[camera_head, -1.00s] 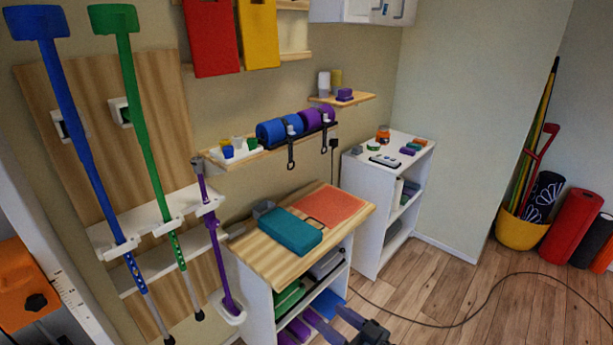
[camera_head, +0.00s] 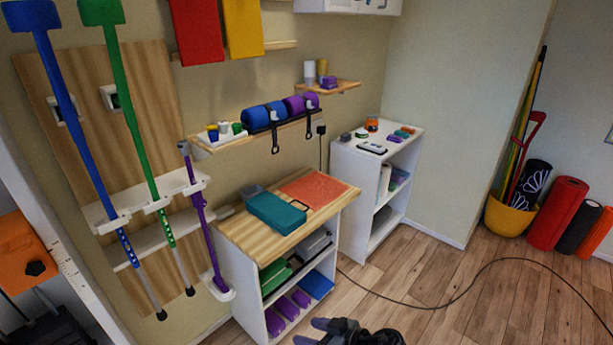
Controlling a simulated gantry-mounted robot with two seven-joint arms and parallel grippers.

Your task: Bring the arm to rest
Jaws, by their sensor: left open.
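My left gripper (camera_head: 314,332) shows at the bottom edge, in front of the low wooden-topped cabinet. Its dark fingers point left and stand apart with nothing seen between them. The lower part of the gripper and most of the arm are cut off by the frame edge. My right gripper is not in view.
The cabinet top (camera_head: 232,230) bears a teal case (camera_head: 275,213) and an orange mat (camera_head: 313,187). Crutches, including a green one (camera_head: 131,110), stand in a wall rack at left. A white shelf unit (camera_head: 347,193) stands behind. A black cable (camera_head: 440,308) crosses the open floor.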

